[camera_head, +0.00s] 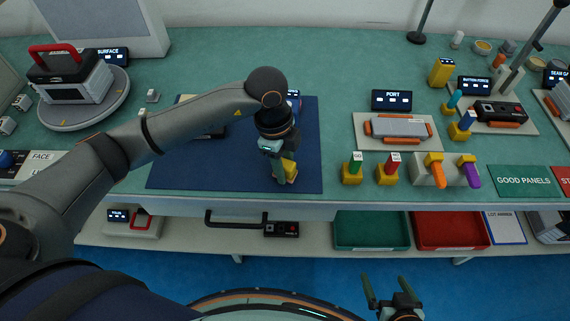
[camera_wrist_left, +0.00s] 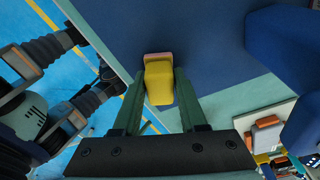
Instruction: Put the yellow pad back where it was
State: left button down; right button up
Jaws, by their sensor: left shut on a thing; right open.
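The yellow pad (camera_head: 290,168) is in the fingers of my left gripper (camera_head: 284,173), over the dark blue mat (camera_head: 225,175) near its front right corner. In the left wrist view the pad (camera_wrist_left: 159,84) sits between the two fingertips (camera_wrist_left: 155,88), with a pinkish layer at its far end. The fingers are shut on it. I cannot tell if it touches the mat. My right gripper (camera_head: 392,296) is open and empty, low in front of the table.
Yellow-based pieces with a green top (camera_head: 355,163) and a red top (camera_head: 392,163) stand right of the mat. A grey block (camera_head: 430,177) holds orange and purple pieces. A port tray (camera_head: 370,144) lies behind. Green (camera_head: 370,244) and red (camera_head: 450,246) bins are below.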

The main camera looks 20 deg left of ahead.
pick_arm(q)
jog(key=shift+f, duration=0.2)
jog(key=shift+c, duration=2.3)
grip_release()
notch_tip(320, 180, up, 12)
jog(key=a, duration=0.1)
jog(key=shift+a, duration=0.35)
jog(key=shift+r, duration=0.1)
